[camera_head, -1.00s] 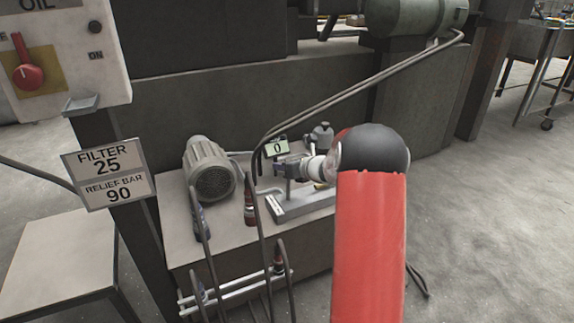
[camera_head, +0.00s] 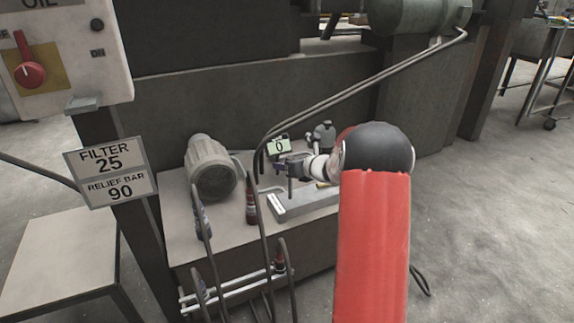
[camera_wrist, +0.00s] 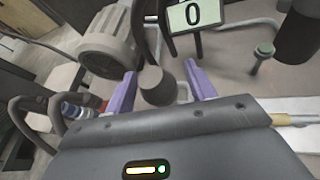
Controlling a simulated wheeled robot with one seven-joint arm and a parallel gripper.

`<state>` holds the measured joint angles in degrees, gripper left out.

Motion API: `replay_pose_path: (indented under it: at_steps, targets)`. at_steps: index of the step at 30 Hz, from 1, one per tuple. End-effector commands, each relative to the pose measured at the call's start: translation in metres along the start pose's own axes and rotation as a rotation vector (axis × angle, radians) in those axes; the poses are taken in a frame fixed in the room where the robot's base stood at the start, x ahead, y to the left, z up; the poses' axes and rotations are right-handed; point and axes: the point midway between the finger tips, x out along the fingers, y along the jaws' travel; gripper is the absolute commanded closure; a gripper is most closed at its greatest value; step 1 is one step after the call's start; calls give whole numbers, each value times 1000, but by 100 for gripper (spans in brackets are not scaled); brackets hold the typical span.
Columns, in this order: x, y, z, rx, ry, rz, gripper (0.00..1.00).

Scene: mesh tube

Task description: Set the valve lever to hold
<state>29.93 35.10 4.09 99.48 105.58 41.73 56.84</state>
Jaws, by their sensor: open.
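My gripper (camera_head: 283,167) is open above the low bench, in front of the small "0" display (camera_head: 279,145). In the wrist view, the purple fingers of my gripper (camera_wrist: 160,72) stand apart with a dark grey rounded knob (camera_wrist: 154,86) between them in the picture. I cannot tell whether the knob is level with the fingertips, and neither finger visibly touches it. It may be the end of the valve lever; its shaft and any position marks are hidden. The display also shows in the wrist view (camera_wrist: 193,15). A long pale block (camera_head: 300,205) lies below my gripper.
A grey motor (camera_head: 209,168) stands left of my gripper, with a red-and-black cylinder (camera_head: 251,206) nearby. Bent pipes (camera_head: 262,215) rise close in front. A "FILTER 25, RELIEF BAR 90" sign (camera_head: 111,172) and a red rotary switch (camera_head: 30,73) are at left. Open floor lies right.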

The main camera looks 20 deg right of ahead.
Motion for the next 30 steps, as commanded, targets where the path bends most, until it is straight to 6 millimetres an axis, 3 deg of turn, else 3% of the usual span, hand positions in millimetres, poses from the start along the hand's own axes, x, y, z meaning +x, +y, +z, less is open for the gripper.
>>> replay_pose_path:
  at_steps: [6,12,30]
  targets:
    - [-38,-1,0,0,-1,-3,45]
    - [-64,-1,-1,1,1,-3,45]
    - [-70,0,-1,-3,2,0,45]
